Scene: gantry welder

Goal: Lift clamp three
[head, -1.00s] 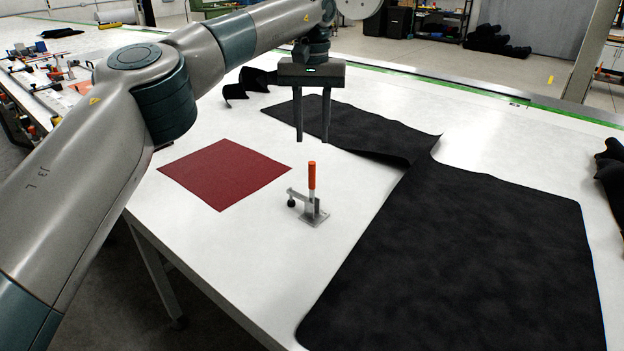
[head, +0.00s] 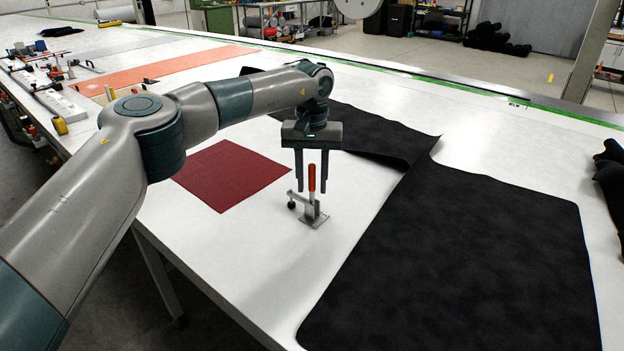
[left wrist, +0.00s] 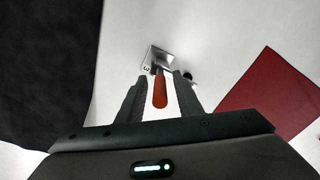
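The toggle clamp (head: 310,204) stands upright on the white table, with a red-orange handle, a metal base plate and a black-tipped arm pointing left. In the left wrist view its handle (left wrist: 160,92) lies between my fingers, and a "3" shows on its base plate (left wrist: 155,58). My left gripper (head: 312,188) is open and points down around the handle, with a finger on either side. A gap shows between the fingers and the handle. The left gripper also shows in the left wrist view (left wrist: 160,88). My right gripper is not in view.
A dark red square sheet (head: 228,176) lies to the left of the clamp. A large black fabric sheet (head: 470,250) covers the table to the right. The white table (head: 240,265) is bare in front of the clamp. More clamps and tools (head: 45,75) sit at the far left.

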